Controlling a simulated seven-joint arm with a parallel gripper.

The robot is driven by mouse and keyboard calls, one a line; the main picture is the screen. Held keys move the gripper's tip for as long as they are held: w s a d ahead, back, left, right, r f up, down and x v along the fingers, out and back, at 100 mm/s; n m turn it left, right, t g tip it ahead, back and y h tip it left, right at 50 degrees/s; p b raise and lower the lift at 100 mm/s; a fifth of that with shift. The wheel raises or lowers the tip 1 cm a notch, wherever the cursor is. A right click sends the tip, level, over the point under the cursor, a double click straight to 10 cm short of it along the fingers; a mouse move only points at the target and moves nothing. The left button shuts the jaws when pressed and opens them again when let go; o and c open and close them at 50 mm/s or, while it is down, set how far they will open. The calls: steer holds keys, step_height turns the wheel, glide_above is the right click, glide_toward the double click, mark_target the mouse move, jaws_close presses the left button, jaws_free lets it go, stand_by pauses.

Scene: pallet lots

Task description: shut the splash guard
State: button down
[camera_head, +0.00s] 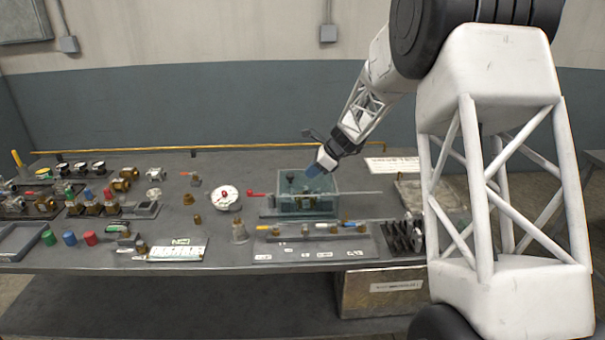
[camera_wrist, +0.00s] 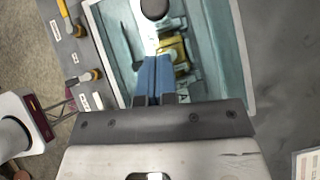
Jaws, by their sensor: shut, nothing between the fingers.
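The splash guard (camera_head: 325,183) is a clear, teal-tinted box-like cover on the bench in the head view. It surrounds a small fixture (camera_head: 302,203) with dark and brass parts. In the wrist view the teal guard (camera_wrist: 203,35) has a pale edge, with a brass part (camera_wrist: 174,52) seen inside its outline. My gripper (camera_head: 314,170) is at the guard's upper edge in the head view, its blue fingers pointing down. In the wrist view my gripper (camera_wrist: 153,78) has its fingers together, empty, over the guard. I cannot tell whether the fingers touch it.
A red-knobbed lever (camera_head: 257,194) stands left of the guard, and a thin pale bar (camera_head: 362,192) extends to its right. A labelled board (camera_head: 315,243) with several small parts lies in front. A round white dial (camera_head: 226,197) and many fittings fill the bench's left.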

steer(key=w+v, duration=0.1)
steer(key=v, duration=0.8)
steer(key=shift+s+d+r, duration=0.15)
steer(key=shift+s+r, duration=0.35)
steer(key=s+r+n+h, duration=0.1)
steer(key=s+r+n, duration=0.2)
steer(key=s, duration=0.7)
steer(key=s+r+n+h, duration=0.2)
steer(key=s+r+n, duration=0.15)
steer(key=s, duration=0.55)
steer(key=s+r+n+h, duration=0.15)
steer(key=s+n, duration=0.25)
steer(key=s, duration=0.6)
steer(key=s+d+f+n+h, duration=0.1)
steer(key=s+n, duration=0.2)
steer(key=s, duration=0.5)
steer(key=s+d+f+n+t+h, duration=0.1)
steer(key=s+n, duration=0.2)
steer(key=s, duration=0.6)
steer(key=s+d+f+n+h, duration=0.1)
steer(key=s+d+n, duration=0.1)
steer(key=s, duration=0.7)
steer(key=shift+s+f+n+h, duration=0.15)
steer(key=shift+n+h, duration=0.2)
steer(key=shift+n, duration=0.2)
